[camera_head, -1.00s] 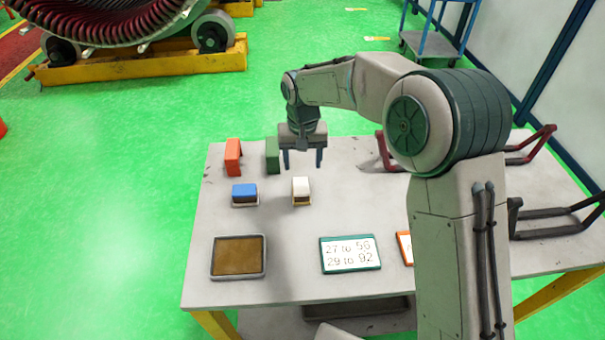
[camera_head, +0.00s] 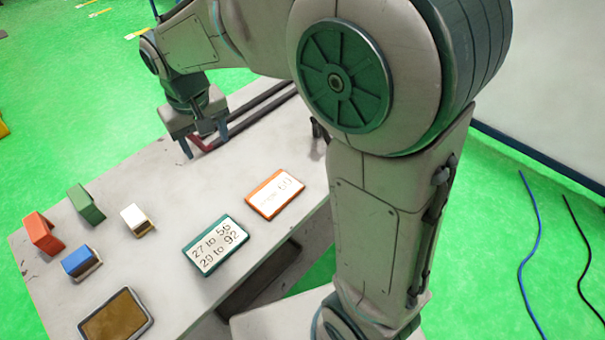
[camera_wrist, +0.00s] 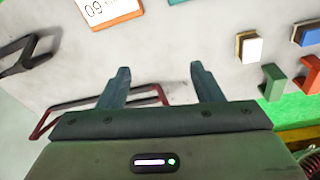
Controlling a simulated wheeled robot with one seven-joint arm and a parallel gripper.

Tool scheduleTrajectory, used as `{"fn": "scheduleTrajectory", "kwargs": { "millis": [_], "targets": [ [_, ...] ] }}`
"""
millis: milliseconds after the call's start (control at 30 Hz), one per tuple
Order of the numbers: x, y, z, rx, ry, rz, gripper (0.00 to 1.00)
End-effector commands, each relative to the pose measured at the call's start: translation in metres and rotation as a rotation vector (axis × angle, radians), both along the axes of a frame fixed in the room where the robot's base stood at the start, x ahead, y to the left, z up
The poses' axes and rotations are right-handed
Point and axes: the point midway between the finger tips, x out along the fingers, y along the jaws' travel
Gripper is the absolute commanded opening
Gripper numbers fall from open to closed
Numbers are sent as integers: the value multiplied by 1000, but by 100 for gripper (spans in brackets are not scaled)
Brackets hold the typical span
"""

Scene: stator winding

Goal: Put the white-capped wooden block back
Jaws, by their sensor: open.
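The white-capped wooden block (camera_head: 135,218) stands on the grey table, its wooden part showing below the white top. It also shows in the wrist view (camera_wrist: 249,48) at the upper right. My gripper (camera_head: 208,146) is open and empty above the table, to the right of and beyond the block in the head view. In the wrist view its two fingers (camera_wrist: 160,88) are spread apart with only bare table and a dark red handle between and behind them. The gripper does not touch the block.
Near the block stand a blue block (camera_head: 80,262), a green bracket (camera_head: 86,204) and an orange bracket (camera_head: 42,232). A brown-filled tray (camera_head: 147,318) lies at the near edge. A green-framed card (camera_head: 216,245) and an orange-framed card (camera_head: 275,194) lie to the right.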

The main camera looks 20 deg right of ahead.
Motion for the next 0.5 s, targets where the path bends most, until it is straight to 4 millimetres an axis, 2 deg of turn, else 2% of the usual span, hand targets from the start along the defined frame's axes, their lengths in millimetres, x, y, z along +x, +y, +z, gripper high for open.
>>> {"fn": "scheduleTrajectory", "kwargs": {
  "millis": [33,200,333,500],
  "targets": [
    [-12,-25,7,4,-16,-35,60],
    [-56,-91,15,18,-56,-126,60],
    [-94,-130,12,33,-86,-194,60],
    [-134,-160,2,51,-116,-259,60]
  ]
}}
